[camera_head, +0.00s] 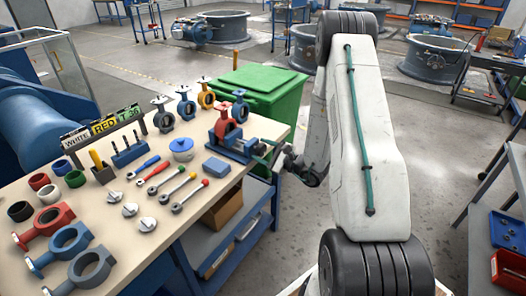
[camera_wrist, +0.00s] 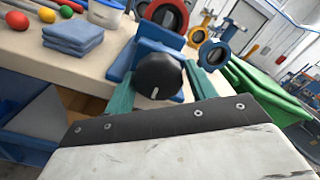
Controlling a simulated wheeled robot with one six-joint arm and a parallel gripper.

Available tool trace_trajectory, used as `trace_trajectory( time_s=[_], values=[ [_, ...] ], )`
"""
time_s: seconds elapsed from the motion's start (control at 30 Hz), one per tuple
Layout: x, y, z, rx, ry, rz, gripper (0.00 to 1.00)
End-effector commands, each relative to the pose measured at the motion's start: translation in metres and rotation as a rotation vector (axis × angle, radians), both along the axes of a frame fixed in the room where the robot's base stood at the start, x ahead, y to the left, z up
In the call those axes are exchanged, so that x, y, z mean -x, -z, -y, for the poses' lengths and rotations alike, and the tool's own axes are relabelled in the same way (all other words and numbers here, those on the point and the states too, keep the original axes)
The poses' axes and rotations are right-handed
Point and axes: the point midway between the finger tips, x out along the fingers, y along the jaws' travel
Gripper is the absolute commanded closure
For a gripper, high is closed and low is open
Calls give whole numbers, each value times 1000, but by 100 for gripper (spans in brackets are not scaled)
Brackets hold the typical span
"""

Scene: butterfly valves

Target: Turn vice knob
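The blue vice (camera_head: 232,147) stands at the right edge of the workbench and holds a red valve body (camera_head: 224,122) in its jaws. In the wrist view, the vice (camera_wrist: 150,48) has a round black knob (camera_wrist: 158,78) with a white line mark facing my camera. My gripper (camera_head: 263,153) is beside the vice at the bench edge. Its green fingers (camera_wrist: 160,85) stand apart, one on each side of the knob. A narrow gap seems to show beside the knob; contact cannot be made out. In the head view the knob is mostly hidden by my gripper.
The workbench (camera_head: 115,240) carries valve bodies, rings, wrenches, discs and a stack of blue cloths (camera_head: 216,167) near the vice. A green bin (camera_head: 262,85) stands just behind the bench. Open floor lies to the right of the bench.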

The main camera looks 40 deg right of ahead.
Motion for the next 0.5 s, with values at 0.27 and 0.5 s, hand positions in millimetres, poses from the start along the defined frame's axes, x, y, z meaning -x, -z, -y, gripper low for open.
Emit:
trace_trajectory(
  time_s=[0.27, 0.5],
  values=[
    [0, 0, -1, -1, -1, 0, 32],
    [20, 0, 8, -1, 3, -1, 32]
  ],
)
